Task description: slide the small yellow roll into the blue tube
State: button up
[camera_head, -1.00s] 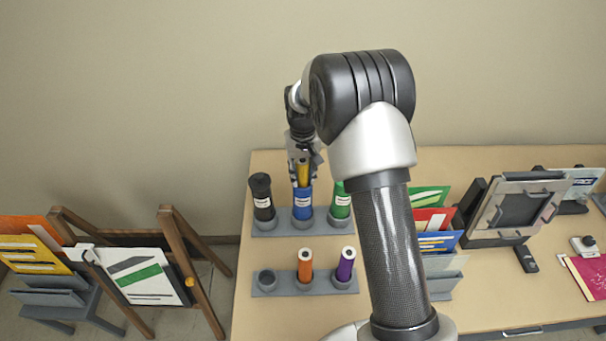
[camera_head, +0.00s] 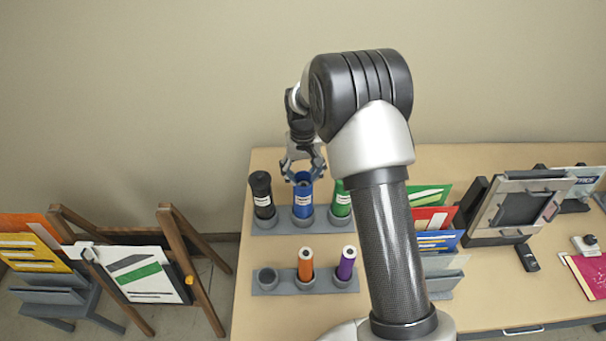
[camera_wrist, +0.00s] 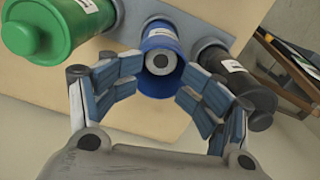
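The blue tube (camera_head: 303,204) stands upright in the middle holder of the back rack, and it also shows in the wrist view (camera_wrist: 161,40). A pale, ringed roll end (camera_wrist: 160,61) sits down inside the tube's open mouth; its yellow side is hidden there. My gripper (camera_head: 303,176) is just above the tube's mouth. In the wrist view its two blue-padded fingers (camera_wrist: 160,93) are spread apart on either side of the mouth, with nothing between them.
A capped black tube (camera_head: 262,195) and a green tube (camera_head: 341,204) flank the blue one closely. The front rack (camera_head: 285,289) holds an orange roll (camera_head: 305,264) and a purple roll (camera_head: 345,263); its left holder (camera_head: 267,278) is empty. Card folders (camera_head: 433,220) stand right.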

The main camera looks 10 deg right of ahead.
jog(key=shift+s+f, duration=0.2)
notch_tip(320, 180, up, 12)
jog(key=shift+w+r, duration=0.15)
jog(key=shift+r, duration=0.05)
dwell(0.9)
